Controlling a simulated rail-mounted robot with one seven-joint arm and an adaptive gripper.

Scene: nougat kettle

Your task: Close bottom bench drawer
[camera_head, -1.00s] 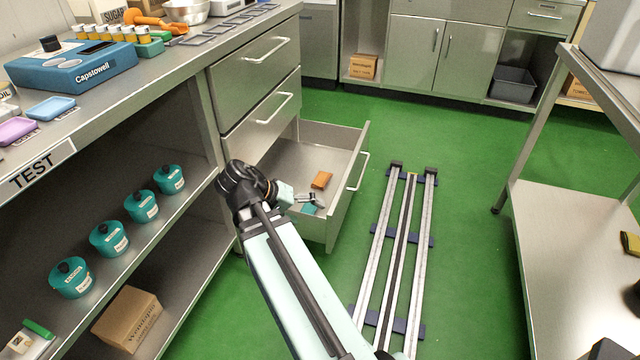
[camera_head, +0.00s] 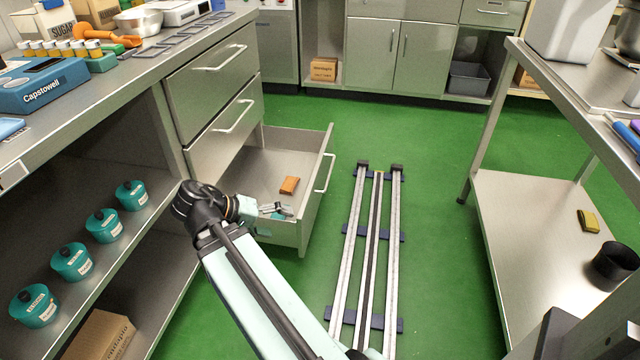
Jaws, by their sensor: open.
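The bottom bench drawer (camera_head: 312,200) is pulled well out below two shut drawers in the steel bench on the left. Its bar handle (camera_head: 326,172) is on the front panel, facing right. An orange-brown block (camera_head: 289,185) lies inside the drawer. My gripper (camera_head: 286,210) is over the near end of the drawer, pointing right, with its jaws apart and small in the view. I see nothing between the jaws. I cannot tell whether it touches the drawer. My wrist hides part of the drawer's near left side.
Floor rails (camera_head: 375,250) run just right of the drawer. Teal jars (camera_head: 103,225) stand on the bench's shelf to the left. A steel table (camera_head: 520,220) stands at the right. Green floor is clear beyond the drawer.

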